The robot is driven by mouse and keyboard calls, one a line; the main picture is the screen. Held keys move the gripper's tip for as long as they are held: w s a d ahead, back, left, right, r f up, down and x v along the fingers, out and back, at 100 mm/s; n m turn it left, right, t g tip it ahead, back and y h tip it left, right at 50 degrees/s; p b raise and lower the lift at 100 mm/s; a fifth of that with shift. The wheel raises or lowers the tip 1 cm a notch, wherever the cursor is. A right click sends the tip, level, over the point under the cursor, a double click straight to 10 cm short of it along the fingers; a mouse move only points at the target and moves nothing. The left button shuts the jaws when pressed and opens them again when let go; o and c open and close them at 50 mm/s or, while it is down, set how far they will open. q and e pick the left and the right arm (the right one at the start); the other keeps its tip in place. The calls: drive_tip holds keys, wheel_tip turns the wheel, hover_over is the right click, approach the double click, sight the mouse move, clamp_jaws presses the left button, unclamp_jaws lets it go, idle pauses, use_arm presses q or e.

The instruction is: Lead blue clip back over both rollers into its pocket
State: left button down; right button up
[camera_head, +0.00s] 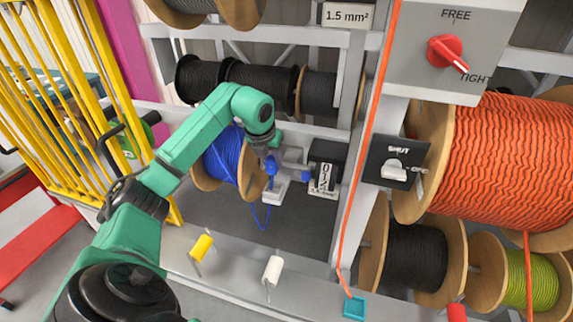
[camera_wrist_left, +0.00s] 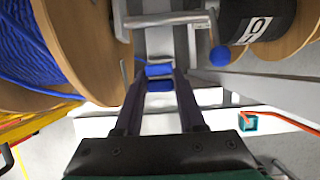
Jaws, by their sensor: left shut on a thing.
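My left gripper (camera_head: 271,168) is shut on the blue clip (camera_wrist_left: 158,78), which sits between its fingertips in the left wrist view. It is just right of the wooden reel of blue cable (camera_head: 226,158), in front of the pale metal fitting. A thin blue cable hangs in a loop below the reel. The clip's pocket cannot be picked out with certainty. My right gripper is not in view.
A counter (camera_head: 325,177) with a blue knob is close right of the gripper. A grey post and a taut orange cable run further right, down to a teal box (camera_head: 354,307). Yellow bars (camera_head: 60,100) stand left. The dark shelf floor before the reel is mostly clear.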

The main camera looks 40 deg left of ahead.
sight(271, 173)
use_arm(q)
drive_tip(key=shift+s+a+f+b, duration=0.1)
drive_tip(key=shift+s+f+b, duration=0.45)
drive_tip(key=shift+f, duration=0.25)
drive_tip(key=shift+w+f+b, duration=0.7)
drive_tip(key=shift+w+f, duration=0.05)
drive_tip(key=shift+f, duration=0.3)
drive_tip(key=shift+f+b, duration=0.65)
drive_tip(key=shift+f, duration=0.1)
drive_tip(key=shift+s+f+b, duration=0.25)
drive_tip(key=shift+f+b, duration=0.25)
drive_tip(key=shift+f, duration=0.05)
drive_tip(key=shift+f+b, duration=0.3)
drive_tip(key=shift+f, duration=0.1)
drive_tip(key=shift+w+f+b, duration=0.2)
drive_tip(key=shift+f+b, duration=0.2)
drive_tip(key=shift+f, duration=0.2)
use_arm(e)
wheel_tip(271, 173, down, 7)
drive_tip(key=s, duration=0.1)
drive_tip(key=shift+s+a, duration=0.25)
use_arm(q)
drive_tip(key=shift+s+r, duration=0.1)
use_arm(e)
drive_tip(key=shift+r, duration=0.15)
